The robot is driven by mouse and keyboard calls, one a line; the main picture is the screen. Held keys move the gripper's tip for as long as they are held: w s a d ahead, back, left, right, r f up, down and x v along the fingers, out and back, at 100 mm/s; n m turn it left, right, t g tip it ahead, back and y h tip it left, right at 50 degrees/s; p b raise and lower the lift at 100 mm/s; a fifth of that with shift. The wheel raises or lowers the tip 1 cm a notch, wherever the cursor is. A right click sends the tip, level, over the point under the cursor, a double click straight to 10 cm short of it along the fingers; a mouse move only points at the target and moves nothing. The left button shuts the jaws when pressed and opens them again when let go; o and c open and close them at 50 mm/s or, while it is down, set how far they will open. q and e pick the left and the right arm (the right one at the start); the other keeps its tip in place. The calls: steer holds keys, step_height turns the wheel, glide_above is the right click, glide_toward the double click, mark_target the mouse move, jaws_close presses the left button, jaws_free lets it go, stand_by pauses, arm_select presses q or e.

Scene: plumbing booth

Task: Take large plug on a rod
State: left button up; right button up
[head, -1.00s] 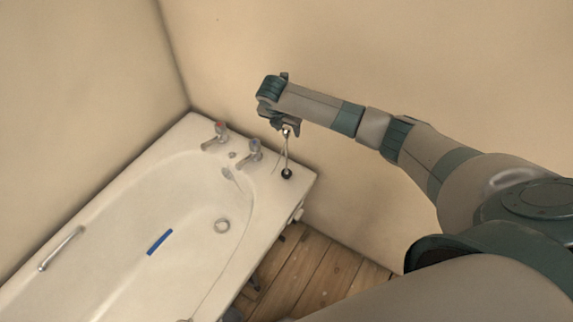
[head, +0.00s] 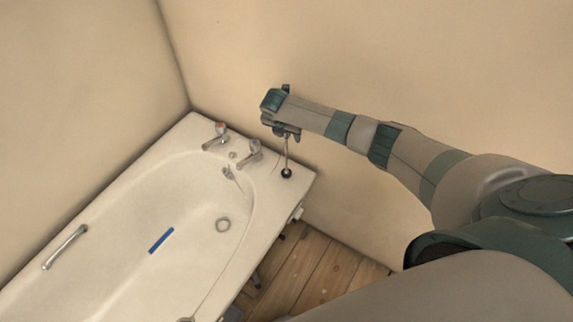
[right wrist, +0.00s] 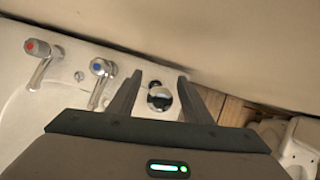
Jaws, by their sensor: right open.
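The large plug on a rod (head: 286,173) stands on the bath's corner rim. It has a black round base and a thin upright metal rod. In the right wrist view its round shiny top (right wrist: 159,98) shows between the fingers, with part of the black base behind. My right gripper (head: 286,132) is above the plug, at the upper end of the rod. In the right wrist view its two fingers (right wrist: 160,80) are apart, one on each side of the rod top, and hold nothing. Whether they touch it cannot be told. My left gripper is not in view.
The white bath (head: 110,180) has a red-marked tap (head: 219,134) and a blue-marked tap (head: 252,150) left of the plug. A blue strip (head: 161,241) lies in the bath. A beige wall (head: 400,60) rises close behind the gripper. Wooden floor (head: 320,265) lies right of the bath.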

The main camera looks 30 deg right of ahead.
jaws_close()
steer(key=shift+r, duration=0.1)
stand_by(0.4)
steer(key=shift+w+r, duration=0.1)
steer(key=shift+r, duration=0.4)
steer(key=s+d+r+b, duration=0.4)
steer(key=s+d+r, duration=0.1)
steer(key=s+r, duration=0.5)
steer(key=shift+s+d, duration=0.15)
steer(key=shift+d, duration=0.2)
steer(key=shift+a, duration=0.15)
